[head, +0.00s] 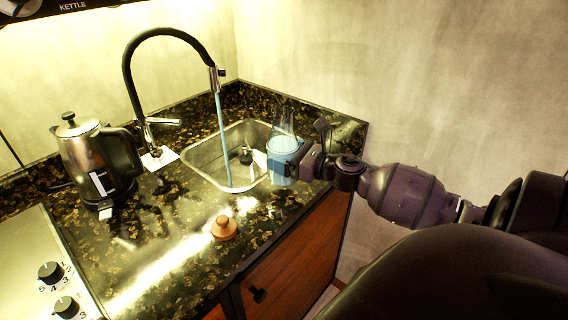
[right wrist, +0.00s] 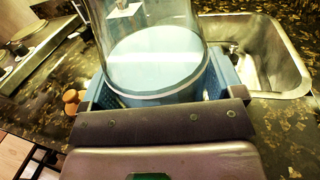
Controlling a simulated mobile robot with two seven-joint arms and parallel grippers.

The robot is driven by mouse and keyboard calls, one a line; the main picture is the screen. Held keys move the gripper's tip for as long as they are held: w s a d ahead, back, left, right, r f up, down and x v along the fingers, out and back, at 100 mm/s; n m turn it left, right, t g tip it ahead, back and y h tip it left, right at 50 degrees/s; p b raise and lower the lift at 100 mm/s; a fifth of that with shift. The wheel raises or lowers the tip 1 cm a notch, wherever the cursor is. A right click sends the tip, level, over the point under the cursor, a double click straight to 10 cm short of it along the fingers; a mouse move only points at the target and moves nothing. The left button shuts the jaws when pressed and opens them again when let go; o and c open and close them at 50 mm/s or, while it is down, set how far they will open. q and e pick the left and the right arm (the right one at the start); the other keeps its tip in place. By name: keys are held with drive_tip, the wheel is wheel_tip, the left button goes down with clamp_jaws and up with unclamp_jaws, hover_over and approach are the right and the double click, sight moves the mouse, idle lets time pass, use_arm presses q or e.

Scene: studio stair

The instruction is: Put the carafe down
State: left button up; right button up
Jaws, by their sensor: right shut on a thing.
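The carafe (head: 284,148) is clear glass with a narrower top and pale blue water in its lower part. It is upright at the right rim of the sink (head: 190,160); I cannot tell whether its base touches the counter. My right gripper (head: 298,163) comes from the right and is shut on the carafe's lower body. In the right wrist view, the carafe (right wrist: 152,45) stands between the blue finger pads, with the water surface showing. My left gripper is not in view.
A blue water stream (head: 223,135) runs from the black tap (head: 127,70) into the sink. A steel kettle (head: 85,155) stands at left, behind the hob (head: 30,255). A wooden stopper (head: 223,228) lies on the dark speckled counter (head: 165,240). Bare counter lies around the stopper.

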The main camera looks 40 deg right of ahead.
drive_tip(key=shift+f+b, duration=0.3)
drive_tip(key=shift+f, duration=1.25)
drive_tip(key=shift+f, duration=0.1)
drive_tip(key=o, duration=1)
drive_tip(key=shift+f, duration=0.1)
drive_tip(key=shift+c, duration=0.2)
